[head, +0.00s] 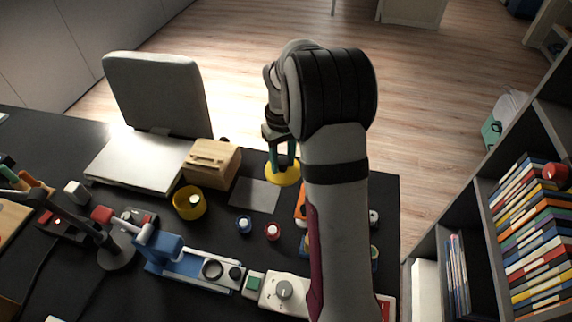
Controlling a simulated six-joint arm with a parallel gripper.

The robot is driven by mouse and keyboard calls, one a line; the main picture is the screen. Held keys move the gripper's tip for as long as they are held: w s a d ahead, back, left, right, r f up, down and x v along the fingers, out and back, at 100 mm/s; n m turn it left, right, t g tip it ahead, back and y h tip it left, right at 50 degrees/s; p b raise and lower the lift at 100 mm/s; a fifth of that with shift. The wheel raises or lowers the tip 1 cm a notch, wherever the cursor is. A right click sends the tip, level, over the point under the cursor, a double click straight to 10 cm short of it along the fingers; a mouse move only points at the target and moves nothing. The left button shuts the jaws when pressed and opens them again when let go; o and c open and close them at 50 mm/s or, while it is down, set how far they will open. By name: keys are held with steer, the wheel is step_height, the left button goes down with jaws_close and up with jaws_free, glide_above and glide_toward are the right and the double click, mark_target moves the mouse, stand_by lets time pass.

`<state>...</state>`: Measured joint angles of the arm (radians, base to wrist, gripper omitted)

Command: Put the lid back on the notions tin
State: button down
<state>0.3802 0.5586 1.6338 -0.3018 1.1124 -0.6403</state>
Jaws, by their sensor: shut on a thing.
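The notions tin (177,207) is a round yellow open tin standing left of the middle of the dark desk, with a small green-and-white item showing inside it. The yellow lid (285,179) is a round disc near the desk's far edge, right of the tin. My gripper (282,162) points down at the lid, and its teal fingers are shut on it. The grip point is partly hidden by the fingers. I cannot tell whether the lid touches the desk or is held a little above it.
A grey mat (253,195) lies between tin and lid. A wooden box (226,165) stands behind the tin. Blue (244,225) and red (272,231) spools lie in front. A blue device (190,262), a lamp (118,248) and a white control box (284,292) crowd the front.

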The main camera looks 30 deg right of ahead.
steer(key=w+a+n, duration=0.3)
steer(key=w+a, duration=0.2)
steer(key=a, duration=0.7)
steer(key=w+a+n, duration=0.2)
steer(key=w+a, duration=0.3)
steer(key=a, duration=0.6)
steer(key=shift+w+f, duration=0.15)
steer(key=shift+f, duration=2.75)
steer(key=shift+f, duration=0.15)
jaws_free()
step_height(320, 180, up, 7)
